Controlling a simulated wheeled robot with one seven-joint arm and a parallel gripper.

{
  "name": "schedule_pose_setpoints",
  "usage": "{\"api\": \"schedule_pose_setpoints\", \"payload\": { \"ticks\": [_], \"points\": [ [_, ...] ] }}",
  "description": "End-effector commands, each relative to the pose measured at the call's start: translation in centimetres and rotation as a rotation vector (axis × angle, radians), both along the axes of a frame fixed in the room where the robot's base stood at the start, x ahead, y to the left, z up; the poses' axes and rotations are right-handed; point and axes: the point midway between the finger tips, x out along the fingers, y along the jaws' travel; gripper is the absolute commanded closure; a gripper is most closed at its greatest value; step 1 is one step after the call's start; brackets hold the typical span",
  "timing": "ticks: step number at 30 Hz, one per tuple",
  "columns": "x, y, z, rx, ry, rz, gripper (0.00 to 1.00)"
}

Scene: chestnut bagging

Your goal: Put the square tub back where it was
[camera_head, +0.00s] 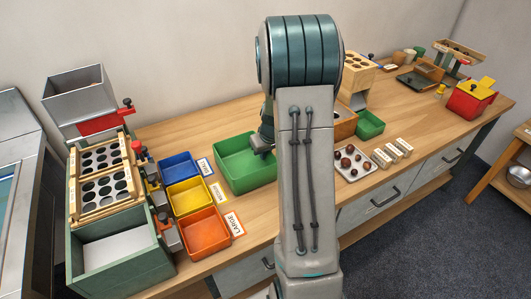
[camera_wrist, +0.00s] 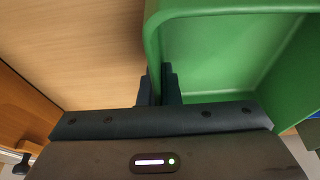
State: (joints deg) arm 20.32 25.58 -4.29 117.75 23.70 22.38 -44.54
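The large square green tub (camera_head: 240,163) is at the middle of the bench, open and empty as far as it shows. My gripper (camera_head: 264,142) is at its right wall, partly hidden by my arm. In the wrist view, the two dark fingers of my gripper (camera_wrist: 158,84) straddle the wall of the green tub (camera_wrist: 215,55), one finger outside and one inside. They look closed on the wall with no clear gap. The tub looks level; I cannot tell whether it rests on the bench or is slightly raised.
Blue (camera_head: 181,166), yellow (camera_head: 188,195) and orange (camera_head: 204,231) trays with label cards stand left of the tub, beside a green sorter box (camera_head: 120,258). A smaller green bin (camera_head: 369,124) and a tray of chestnuts (camera_head: 352,176) are right of my arm. Bare bench lies behind the tub.

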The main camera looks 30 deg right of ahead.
Motion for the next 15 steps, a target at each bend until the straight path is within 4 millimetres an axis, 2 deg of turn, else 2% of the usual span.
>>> {"api": "schedule_pose_setpoints", "payload": {
  "ticks": [3,6,15],
  "points": [
    [0.02,-0.01,-0.40,0.000,-0.001,0.000,1.00],
    [0.00,0.00,-0.23,0.000,0.000,0.000,0.75],
    [-0.01,-0.01,-0.12,0.000,0.000,0.000,0.75]
  ]
}}
